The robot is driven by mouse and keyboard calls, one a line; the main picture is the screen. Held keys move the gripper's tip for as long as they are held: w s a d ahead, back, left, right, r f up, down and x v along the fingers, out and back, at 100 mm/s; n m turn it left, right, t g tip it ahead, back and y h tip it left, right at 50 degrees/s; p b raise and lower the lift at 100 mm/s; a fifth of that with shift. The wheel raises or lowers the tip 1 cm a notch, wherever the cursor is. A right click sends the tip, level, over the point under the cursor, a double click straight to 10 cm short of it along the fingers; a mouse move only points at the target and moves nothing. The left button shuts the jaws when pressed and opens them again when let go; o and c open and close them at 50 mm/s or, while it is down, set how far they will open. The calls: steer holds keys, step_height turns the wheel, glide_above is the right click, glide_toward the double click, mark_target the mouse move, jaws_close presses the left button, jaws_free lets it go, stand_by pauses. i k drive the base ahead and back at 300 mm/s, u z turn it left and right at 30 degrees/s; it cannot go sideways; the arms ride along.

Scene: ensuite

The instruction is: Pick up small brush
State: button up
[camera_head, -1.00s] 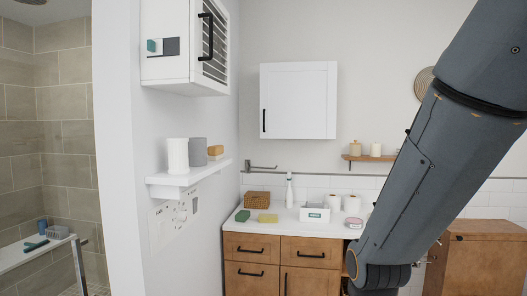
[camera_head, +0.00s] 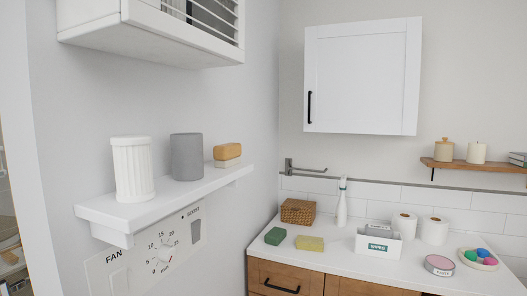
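A small block with a tan wooden top and a paler, cream lower part, which looks like a small brush (camera_head: 228,155), lies at the right end of the white wall shelf (camera_head: 150,207). A grey cup (camera_head: 187,157) and a white ribbed canister (camera_head: 133,170) stand on the same shelf to its left. Nothing covers the brush-like block. My gripper is not in view.
A white slatted wall cabinet (camera_head: 150,42) hangs above the shelf. A fan and boost control panel (camera_head: 147,258) is below it. The white counter (camera_head: 345,270) at right holds sponges (camera_head: 310,243), a basket (camera_head: 298,211), a wipes box (camera_head: 378,246) and paper rolls.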

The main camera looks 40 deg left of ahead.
mark_target(226, 156)
steer(key=u, duration=0.2)
steer(key=i, duration=0.85)
steer(key=u, duration=0.55)
